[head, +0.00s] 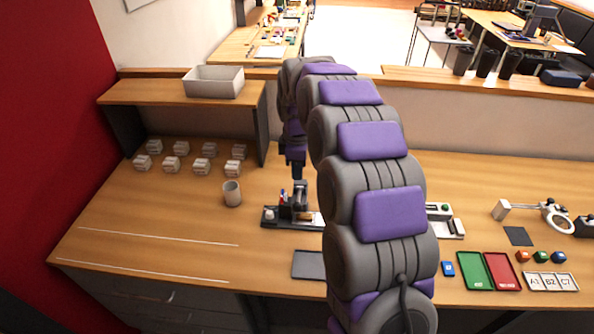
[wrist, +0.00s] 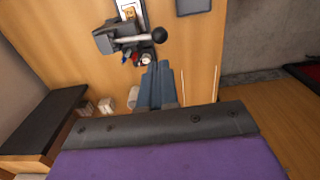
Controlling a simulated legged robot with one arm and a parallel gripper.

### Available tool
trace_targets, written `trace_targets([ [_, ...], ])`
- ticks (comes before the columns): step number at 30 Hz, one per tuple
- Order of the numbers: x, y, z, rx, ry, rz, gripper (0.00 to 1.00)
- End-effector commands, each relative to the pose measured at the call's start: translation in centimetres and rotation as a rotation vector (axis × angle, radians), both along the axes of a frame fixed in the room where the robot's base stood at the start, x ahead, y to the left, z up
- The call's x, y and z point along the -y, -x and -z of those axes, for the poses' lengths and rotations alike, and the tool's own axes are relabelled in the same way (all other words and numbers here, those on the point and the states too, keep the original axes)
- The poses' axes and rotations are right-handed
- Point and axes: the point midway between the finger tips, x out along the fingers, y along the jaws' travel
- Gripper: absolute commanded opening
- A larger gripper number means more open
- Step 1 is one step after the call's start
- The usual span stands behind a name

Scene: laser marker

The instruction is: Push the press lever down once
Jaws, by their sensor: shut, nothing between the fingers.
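The press (head: 300,203) is a dark device on a black base near the middle of the bench, partly covered by my arm in the head view. In the wrist view the press (wrist: 122,35) shows its lever, a pale rod ending in a black ball knob (wrist: 160,34), sticking out to the right. My gripper (wrist: 158,66) is shut and empty, its blue-grey fingertips just below the knob in the picture. A small gap shows between them there; the height difference is unclear. In the head view my gripper (head: 295,174) hangs above the press.
A grey cup (head: 231,193) stands left of the press. A dark flat tray (head: 308,264) lies in front. Green (head: 474,270) and red (head: 502,271) trays lie right. The front-left bench is clear.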

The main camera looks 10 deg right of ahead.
Motion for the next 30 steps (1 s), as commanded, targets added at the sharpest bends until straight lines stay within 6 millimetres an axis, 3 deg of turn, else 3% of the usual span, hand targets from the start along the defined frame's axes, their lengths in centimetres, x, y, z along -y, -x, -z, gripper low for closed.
trace_targets([
  [9,0.0,0.1,6.6,-0.005,0.0,0.001,0.0],
  [15,0.1,0.0,9.4,0.0,0.0,0.002,0.0],
  [21,0.0,0.0,10.6,0.002,0.0,0.001,0.0],
  [30,0.0,0.0,10.7,0.003,0.0,0.001,0.0],
])
